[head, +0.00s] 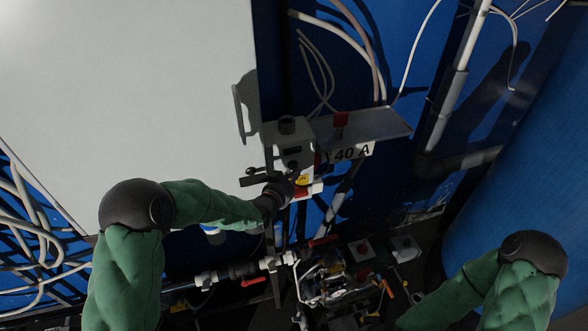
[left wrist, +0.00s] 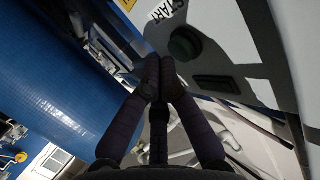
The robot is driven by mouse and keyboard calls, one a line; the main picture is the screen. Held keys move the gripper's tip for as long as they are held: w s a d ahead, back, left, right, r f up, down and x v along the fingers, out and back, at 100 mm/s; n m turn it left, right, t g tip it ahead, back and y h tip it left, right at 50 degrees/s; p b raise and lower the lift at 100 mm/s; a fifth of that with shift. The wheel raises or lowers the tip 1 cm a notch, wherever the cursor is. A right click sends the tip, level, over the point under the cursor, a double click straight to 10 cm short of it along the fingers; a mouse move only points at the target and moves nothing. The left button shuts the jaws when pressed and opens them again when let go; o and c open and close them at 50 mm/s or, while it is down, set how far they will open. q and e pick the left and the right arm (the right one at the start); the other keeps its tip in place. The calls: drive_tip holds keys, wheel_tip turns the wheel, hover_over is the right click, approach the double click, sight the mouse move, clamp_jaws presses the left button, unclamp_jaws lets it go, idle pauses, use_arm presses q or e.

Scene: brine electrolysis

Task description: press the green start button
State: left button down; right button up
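The start button is a dark green round button (left wrist: 185,43) on a light grey panel in the left wrist view, beside a label reading START (left wrist: 166,11). My left gripper (left wrist: 160,78) is shut and empty, its fingertips together just below and left of the button, apart from it in the picture. In the head view, my left gripper (head: 282,186) is at the lower front of the grey control box (head: 290,145) and hides part of it; I cannot make out the green button there. My right forearm is at the lower right; its gripper is out of view.
A shelf (head: 385,124) marked 40 A juts out right of the box. A yellow label (head: 302,180) is close to my left gripper. Pipes with red handles (head: 255,280) run below. A large white panel (head: 120,90) fills the upper left.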

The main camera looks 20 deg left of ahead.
use_arm(q)
drive_tip(key=shift+w+a+r+b, duration=0.55)
drive_tip(key=shift+w+r+b, duration=0.05)
drive_tip(key=shift+w+b, duration=0.05)
idle(1.8)
drive_tip(key=shift+s, duration=0.1)
idle(0.4)
drive_tip(key=shift+d, duration=0.1)
drive_tip(key=s+d, duration=0.2)
drive_tip(key=s, duration=0.1)
drive_tip(key=s+d+b, duration=0.1)
drive_tip(key=s, duration=0.1)
drive_tip(key=shift+f, duration=0.35)
drive_tip(key=shift+w+f, duration=0.1)
idle(0.6)
